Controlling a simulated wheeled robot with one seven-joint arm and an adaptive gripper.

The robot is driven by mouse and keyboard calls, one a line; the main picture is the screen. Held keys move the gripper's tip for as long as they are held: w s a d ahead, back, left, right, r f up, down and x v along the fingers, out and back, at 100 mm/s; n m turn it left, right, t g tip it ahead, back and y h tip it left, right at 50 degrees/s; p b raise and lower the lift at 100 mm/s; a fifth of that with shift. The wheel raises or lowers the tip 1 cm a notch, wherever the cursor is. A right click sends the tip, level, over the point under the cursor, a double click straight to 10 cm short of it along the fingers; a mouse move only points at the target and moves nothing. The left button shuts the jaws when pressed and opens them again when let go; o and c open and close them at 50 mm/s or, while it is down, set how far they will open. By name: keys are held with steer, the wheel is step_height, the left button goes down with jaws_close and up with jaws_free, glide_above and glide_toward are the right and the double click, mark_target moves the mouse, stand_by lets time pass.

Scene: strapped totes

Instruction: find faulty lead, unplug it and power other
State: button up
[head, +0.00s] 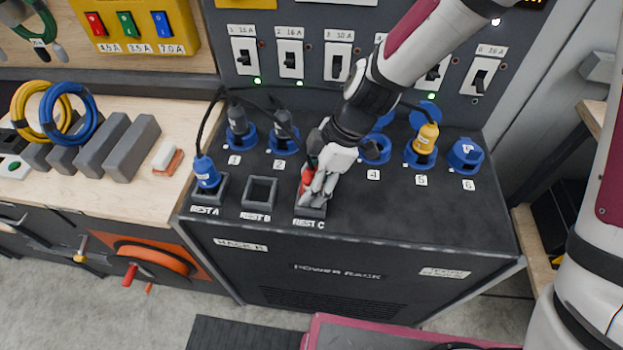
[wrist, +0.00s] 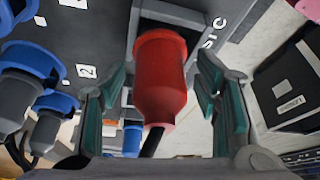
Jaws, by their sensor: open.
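The power rack (head: 430,215) has numbered blue sockets on its top. Dark plugs sit in socket 1 (head: 237,121) and socket 2 (head: 284,126), and a yellow plug (head: 427,138) sits in socket 5. A blue plug (head: 206,172) stands in REST A; REST B (head: 259,192) is empty. A red plug (head: 307,174) stands in REST C and shows large in the wrist view (wrist: 160,80). My gripper (head: 318,187) is over REST C, open, its teal-padded fingers (wrist: 165,92) on either side of the red plug with gaps showing. My arm hides socket 3.
Numbered breaker switches (head: 245,56) line the back panel, with green lights under 1 and 2; my arm partly covers the row. Cables arch behind the sockets. A wooden bench (head: 150,205) at left holds grey blocks (head: 133,147) and cable coils (head: 70,113).

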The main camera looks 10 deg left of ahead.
steer(key=v, duration=1.2)
steer(key=s+d+r+m+t+h, duration=0.1)
steer(key=s+d+r+m+t, duration=0.1)
steer(key=s+d+r+m, duration=0.2)
steer(key=s+d+r+m+t+h, duration=0.1)
steer(key=s+d+r+m, duration=0.4)
steer(key=d+m, duration=0.5)
steer(key=s+d+r+m+t+h, duration=0.2)
steer(key=s+d+r+m+t, duration=0.1)
steer(key=d+r+m, duration=0.3)
steer(key=s+d+m, duration=0.1)
steer(key=d, duration=0.1)
steer(key=shift+s+d+m+t, duration=0.15)
steer(key=shift+d+m+t, duration=0.15)
steer(key=shift+d+t, duration=0.1)
